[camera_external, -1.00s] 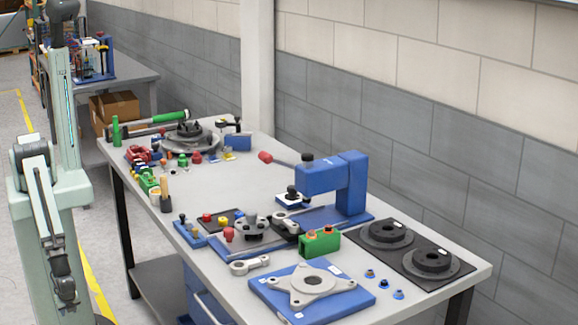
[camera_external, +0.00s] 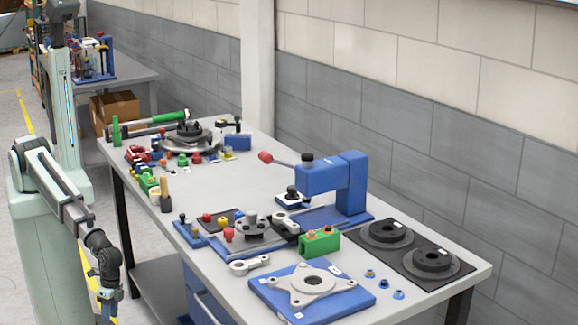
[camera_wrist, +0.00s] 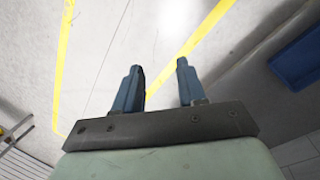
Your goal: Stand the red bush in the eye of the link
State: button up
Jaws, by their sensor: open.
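The grey link (camera_external: 249,265), with an eye at each end, lies flat on the bench left of the blue plate. No single part is clearly the red bush. Small orange-red pieces (camera_external: 311,233) sit on top of the green block (camera_external: 321,244), and a red knob-like piece (camera_external: 229,234) stands behind the link. My gripper (camera_wrist: 159,68) is open and empty over the floor in the wrist view. In the external view my arm hangs beside the bench's left edge, away from the link.
A blue press (camera_external: 346,190) stands behind, and black discs (camera_external: 432,258) lie at right.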

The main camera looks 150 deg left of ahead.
jog(key=w+a+r+n+t, duration=0.2)
jog(key=w+a+r, duration=0.3)
jog(key=a+r, duration=0.5)
jog(key=w+a+r+n+t+y, duration=0.1)
jog(key=w+a+r+n+t, duration=0.3)
jog(key=r, duration=1)
jog(key=w+a+r+n+t, duration=0.1)
jog(key=w+a+r, duration=0.5)
jog(key=a+r, duration=0.5)
notch_tip(320, 180, up, 5)
jog(key=n+g+y, duration=0.1)
jog(key=n+g, duration=0.1)
jog(key=g, duration=0.5)
send_over(207, 215)
jog(key=shift+w+d+r, duration=0.15)
jog(key=shift+w+d, duration=0.1)
jog(key=shift+w, duration=0.15)
jog(key=shift+s+a+g, duration=0.25)
jog(key=shift+s+g, duration=0.05)
jog(key=shift+s, duration=0.2)
jog(key=shift+f, duration=4.15)
